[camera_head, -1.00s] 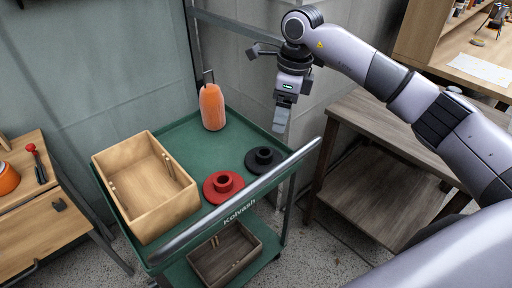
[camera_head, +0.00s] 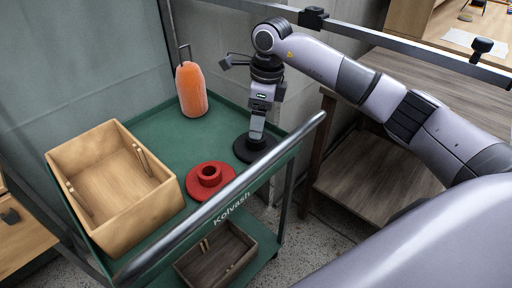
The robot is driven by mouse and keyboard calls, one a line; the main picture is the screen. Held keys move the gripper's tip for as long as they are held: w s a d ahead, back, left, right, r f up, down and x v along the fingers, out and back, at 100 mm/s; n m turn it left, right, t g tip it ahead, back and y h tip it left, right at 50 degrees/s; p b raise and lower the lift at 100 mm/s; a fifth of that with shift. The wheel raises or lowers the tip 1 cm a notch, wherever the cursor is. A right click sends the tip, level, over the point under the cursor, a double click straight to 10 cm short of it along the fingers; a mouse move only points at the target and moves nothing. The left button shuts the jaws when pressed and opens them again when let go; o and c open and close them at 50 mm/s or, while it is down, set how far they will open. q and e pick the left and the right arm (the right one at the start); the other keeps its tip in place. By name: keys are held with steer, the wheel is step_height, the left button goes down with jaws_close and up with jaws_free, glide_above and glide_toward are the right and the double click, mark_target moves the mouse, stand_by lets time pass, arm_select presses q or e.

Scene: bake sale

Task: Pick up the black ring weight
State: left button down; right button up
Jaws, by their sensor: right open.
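The black ring weight (camera_head: 242,153) lies flat on the green cart top, near its right end. My right gripper (camera_head: 257,136) points down over it, with the fingertips at its raised hub. The fingers hide part of the hub, so I cannot tell whether they touch it. The right gripper is open. My left gripper does not show.
A red ring weight (camera_head: 210,181) lies left of the black one. A wooden box (camera_head: 164,200) stands at the cart's left, and an orange bottle-shaped object (camera_head: 192,90) at the back. A metal handle rail (camera_head: 225,192) runs along the front edge of the cart (camera_head: 178,143).

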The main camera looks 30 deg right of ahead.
mark_target(256, 143)
steer(key=f, duration=0.4)
steer(key=shift+a, duration=0.25)
jaws_close()
steer(key=shift+r, duration=0.1)
